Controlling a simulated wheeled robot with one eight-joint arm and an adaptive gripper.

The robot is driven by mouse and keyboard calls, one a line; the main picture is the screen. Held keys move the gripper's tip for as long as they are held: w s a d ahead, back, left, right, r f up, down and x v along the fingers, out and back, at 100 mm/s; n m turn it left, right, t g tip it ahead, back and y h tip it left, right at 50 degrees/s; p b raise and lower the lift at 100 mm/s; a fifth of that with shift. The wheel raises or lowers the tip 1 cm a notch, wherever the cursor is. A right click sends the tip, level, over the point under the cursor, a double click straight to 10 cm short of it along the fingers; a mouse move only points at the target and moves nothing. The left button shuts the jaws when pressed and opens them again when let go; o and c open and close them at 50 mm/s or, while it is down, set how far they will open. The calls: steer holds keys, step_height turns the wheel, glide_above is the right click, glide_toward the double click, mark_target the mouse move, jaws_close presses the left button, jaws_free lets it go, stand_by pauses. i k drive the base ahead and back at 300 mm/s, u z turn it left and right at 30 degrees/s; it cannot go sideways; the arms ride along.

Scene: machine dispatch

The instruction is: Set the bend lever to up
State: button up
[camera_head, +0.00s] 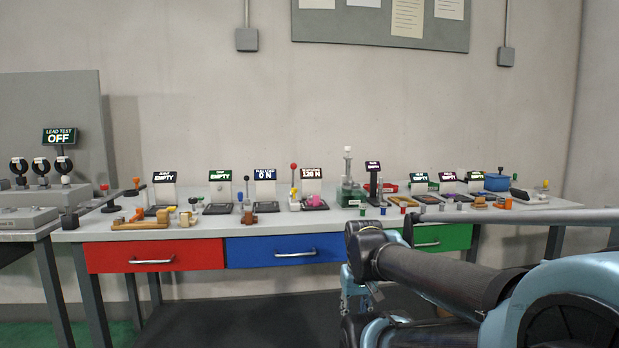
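Several upright levers stand on the long grey bench. One has a red knob (293,167) and stands left of a display reading what looks like 128 N (311,173). One has a dark knob (246,179) and stands left of a display reading 0 N (265,174). A short lever with an orange knob (137,181) stands near the left end. The small labels are too blurred to tell which one is the bend lever. My arm reaches in from the right, in front of the bench. I cannot make out my gripper's fingers.
The bench (75,235) has red (155,256), blue (295,251) and green (445,236) drawers. Small parts and several EMPTY displays crowd its top. A lead-test station reading OFF (59,138) stands far left.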

mark_target(293, 166)
steer(key=k, duration=1.25)
steer(key=u, duration=0.35)
steer(key=i, duration=1.55)
steer(key=z, duration=0.25)
